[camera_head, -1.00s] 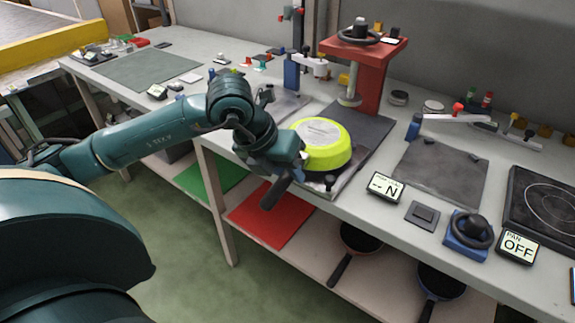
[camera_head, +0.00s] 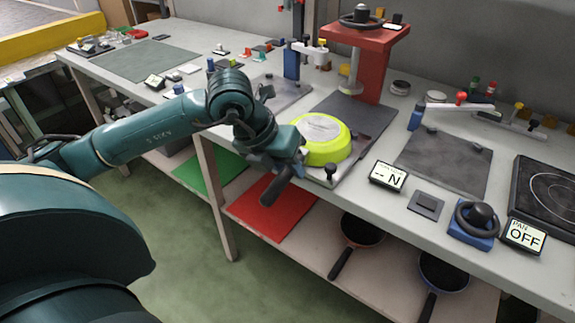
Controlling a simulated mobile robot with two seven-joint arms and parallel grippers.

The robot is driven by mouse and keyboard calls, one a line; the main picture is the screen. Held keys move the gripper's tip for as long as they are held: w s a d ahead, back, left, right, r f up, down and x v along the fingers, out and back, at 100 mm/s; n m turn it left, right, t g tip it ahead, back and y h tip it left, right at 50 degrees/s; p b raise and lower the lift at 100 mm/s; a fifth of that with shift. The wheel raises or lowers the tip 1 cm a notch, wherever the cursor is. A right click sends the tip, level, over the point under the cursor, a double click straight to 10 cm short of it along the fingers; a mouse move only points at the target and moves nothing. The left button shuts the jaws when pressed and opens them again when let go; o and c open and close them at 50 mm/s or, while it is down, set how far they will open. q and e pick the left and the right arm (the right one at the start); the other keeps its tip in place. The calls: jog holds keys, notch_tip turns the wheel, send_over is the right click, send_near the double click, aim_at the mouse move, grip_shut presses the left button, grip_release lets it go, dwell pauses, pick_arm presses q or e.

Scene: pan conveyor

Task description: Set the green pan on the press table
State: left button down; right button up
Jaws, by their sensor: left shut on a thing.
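The green pan (camera_head: 327,150) is bright yellow-green and upside down, its pale base facing up. It is over the front part of the press table (camera_head: 372,120), a dark plate under the red press (camera_head: 371,66). I cannot tell whether the pan touches the plate. My left gripper (camera_head: 284,172) is at the pan's left front side, shut on its dark handle (camera_head: 270,192), which sticks out past the bench edge. The fingertips are mostly hidden by the wrist. My right gripper is not in view.
A small black knob (camera_head: 331,171) stands at the plate's front edge. A display reading N (camera_head: 388,177), a blue-based knob (camera_head: 473,224) and a hotplate (camera_head: 549,192) are to the right. Two more pans (camera_head: 361,232) (camera_head: 444,271) lie on the lower shelf.

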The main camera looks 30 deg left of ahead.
pick_arm(q)
jog(key=c, duration=1.1)
grip_release()
jog(key=shift+f, duration=0.15)
jog(key=v, duration=1.3)
jog(key=shift+p, duration=0.4)
